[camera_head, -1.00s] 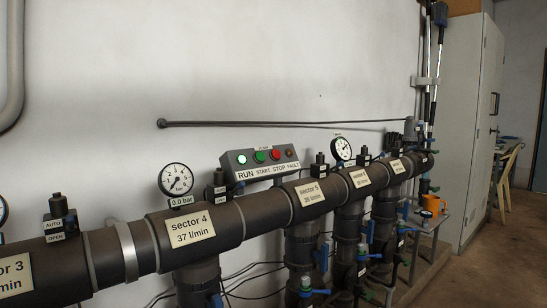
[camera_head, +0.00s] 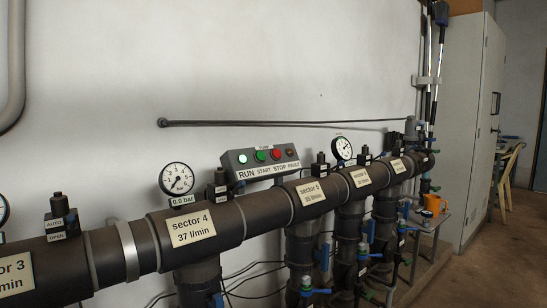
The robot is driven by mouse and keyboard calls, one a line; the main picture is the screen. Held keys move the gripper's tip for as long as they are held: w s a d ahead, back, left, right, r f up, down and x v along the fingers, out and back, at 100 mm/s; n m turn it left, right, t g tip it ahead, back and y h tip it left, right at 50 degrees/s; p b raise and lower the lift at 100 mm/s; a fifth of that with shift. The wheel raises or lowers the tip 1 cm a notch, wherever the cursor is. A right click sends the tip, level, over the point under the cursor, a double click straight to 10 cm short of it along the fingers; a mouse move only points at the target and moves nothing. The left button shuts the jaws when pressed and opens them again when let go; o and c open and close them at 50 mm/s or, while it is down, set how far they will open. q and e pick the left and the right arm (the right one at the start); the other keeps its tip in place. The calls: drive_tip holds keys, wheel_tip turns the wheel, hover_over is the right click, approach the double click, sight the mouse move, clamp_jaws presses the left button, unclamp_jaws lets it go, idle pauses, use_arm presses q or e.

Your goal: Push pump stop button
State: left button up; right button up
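The pump control box (camera_head: 260,162) is a grey panel mounted above the manifold pipe, near the middle of the view. The red stop button (camera_head: 276,154) sits on its face above the label STOP. To its left are a green start button (camera_head: 260,156) above START and a bright green light (camera_head: 242,158) above RUN. A dark amber light (camera_head: 290,152) sits above FAULT at the right end. Neither of my grippers shows in the head view.
A thick dark manifold pipe (camera_head: 235,218) runs across below the box, with sector labels. A gauge (camera_head: 177,179) stands left of the box and another (camera_head: 343,149) right of it.

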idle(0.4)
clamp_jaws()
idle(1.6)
